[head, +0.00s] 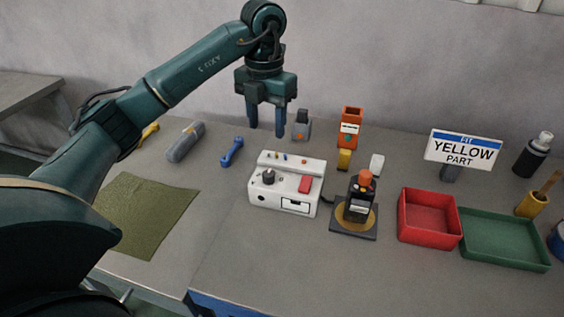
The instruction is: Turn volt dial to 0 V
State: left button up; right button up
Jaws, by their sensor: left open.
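A white box-shaped power unit (284,200) stands on the grey table near the middle of the head view. A black dial (268,177) sits on the left of its top; its pointer and markings are too small to read. A red switch (305,184) is on the right of the top, and small coloured posts line the back. My left gripper (266,131) points down with its two fingers apart and nothing between them. It shows above and behind the unit, apart from the dial. My right gripper is not in view.
A black bottle with an orange cap (361,199) stands on a dark base right of the unit. A red tray (429,217), a green tray (503,239) and a "YELLOW PART" sign (463,149) are further right.

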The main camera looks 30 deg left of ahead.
aim_at(268, 173)
pick_arm(q)
notch_tip(268, 173, down, 12)
jog(key=shift+s+r+p, duration=0.1)
jog(key=shift+s+p, duration=0.05)
jog(key=shift+p, duration=0.3)
jog(key=shift+f, duration=0.5)
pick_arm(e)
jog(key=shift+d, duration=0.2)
pick_arm(q)
jog(key=c, duration=0.7)
jog(key=shift+c, duration=1.4)
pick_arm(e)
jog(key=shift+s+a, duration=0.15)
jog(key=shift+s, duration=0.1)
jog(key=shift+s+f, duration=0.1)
